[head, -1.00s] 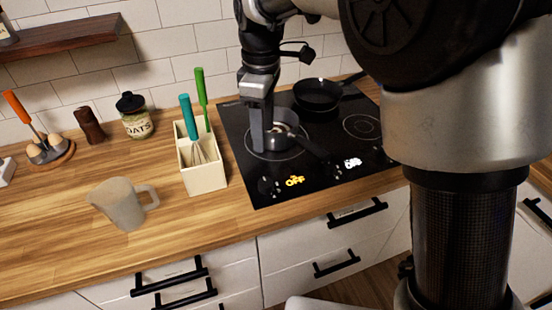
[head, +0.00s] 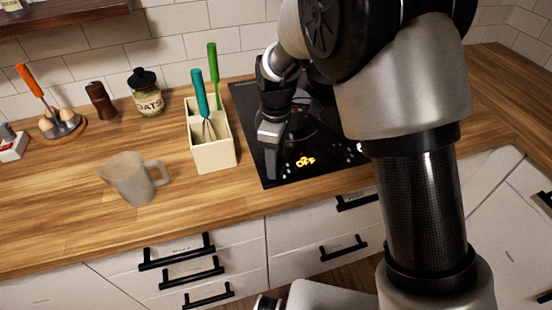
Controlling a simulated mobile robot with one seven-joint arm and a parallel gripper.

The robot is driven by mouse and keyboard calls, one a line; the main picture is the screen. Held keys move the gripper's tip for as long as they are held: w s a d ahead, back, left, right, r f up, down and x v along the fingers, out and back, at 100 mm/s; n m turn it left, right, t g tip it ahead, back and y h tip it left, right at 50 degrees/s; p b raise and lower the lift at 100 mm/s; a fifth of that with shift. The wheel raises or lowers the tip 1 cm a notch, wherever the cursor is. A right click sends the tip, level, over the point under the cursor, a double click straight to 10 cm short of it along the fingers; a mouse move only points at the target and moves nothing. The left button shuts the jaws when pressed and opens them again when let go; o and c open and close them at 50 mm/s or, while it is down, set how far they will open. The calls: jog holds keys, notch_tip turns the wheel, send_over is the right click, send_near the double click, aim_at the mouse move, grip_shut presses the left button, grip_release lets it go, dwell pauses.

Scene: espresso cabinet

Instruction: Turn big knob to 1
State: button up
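The black cooktop (head: 245,108) is set in the wooden counter. A lit yellow "OFF" label (head: 305,161) shows on its front strip. My gripper (head: 271,172) points down at the cooktop's front left corner, just left of this label. The front left knob seen there earlier is hidden behind my gripper, so I cannot tell whether they touch or how the knob is turned. The gap between the fingers is not visible. A second label, at the right, is mostly hidden by my arm.
A cream utensil box (head: 214,156) with a whisk and green-handled tools stands close left of my gripper. A translucent pitcher (head: 131,178) stands further left. An oats jar (head: 147,98) is at the back. The front left counter is clear.

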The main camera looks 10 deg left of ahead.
jog(key=c, duration=1)
jog(key=shift+c, duration=0.2)
jog(key=shift+m, duration=0.3)
jog(key=m, duration=0.3)
jog(key=shift+m+p, duration=0.4)
jog(key=shift+m, duration=1.7)
jog(key=o, duration=1)
